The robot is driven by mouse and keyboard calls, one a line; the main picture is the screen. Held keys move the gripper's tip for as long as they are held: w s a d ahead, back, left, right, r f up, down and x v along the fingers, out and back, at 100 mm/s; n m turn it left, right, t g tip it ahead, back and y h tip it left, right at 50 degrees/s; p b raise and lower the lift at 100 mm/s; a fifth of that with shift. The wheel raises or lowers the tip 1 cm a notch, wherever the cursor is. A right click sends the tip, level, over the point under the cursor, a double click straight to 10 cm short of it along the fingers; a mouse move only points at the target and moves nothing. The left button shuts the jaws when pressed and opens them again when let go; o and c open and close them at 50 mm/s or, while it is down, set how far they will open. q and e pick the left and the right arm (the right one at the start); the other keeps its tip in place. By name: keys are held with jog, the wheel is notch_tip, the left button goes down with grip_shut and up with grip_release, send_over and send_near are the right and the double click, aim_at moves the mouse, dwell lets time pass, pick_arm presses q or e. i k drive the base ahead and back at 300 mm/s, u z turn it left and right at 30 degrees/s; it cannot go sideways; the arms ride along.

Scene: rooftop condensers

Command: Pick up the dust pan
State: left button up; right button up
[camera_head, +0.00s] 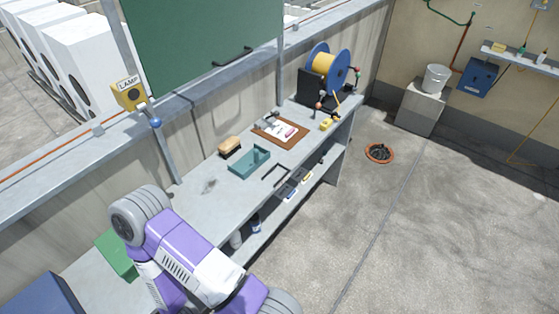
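The teal dust pan (250,162) appears as an open, shallow, tray-like piece lying on the grey workbench (192,204), near the middle of its top. A brush with a tan top and dark underside (230,146) lies just behind it to the left. A small grey smudge, perhaps dust (208,186), is on the bench to the left of the pan. My purple and white arm crosses the lower left of the view, over the near part of the bench. Neither gripper shows, and nothing of mine touches the pan.
A brown clipboard (294,137) with papers lies right of the pan. A yellow cable reel with blue flanges (330,66) stands at the bench's far end. Small items sit on the lower shelf. A green panel (200,40) rises behind. Open concrete floor (440,220) lies right.

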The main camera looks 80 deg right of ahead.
aim_at(257, 156)
jog(key=z, duration=1.25)
jog(key=k, duration=0.15)
jog(key=z, duration=1)
jog(key=i, duration=0.3)
jog(key=z, duration=0.1)
jog(key=k, duration=0.5)
jog(key=z, duration=1.2)
jog(key=i, duration=1.1)
jog(key=u, duration=2.55)
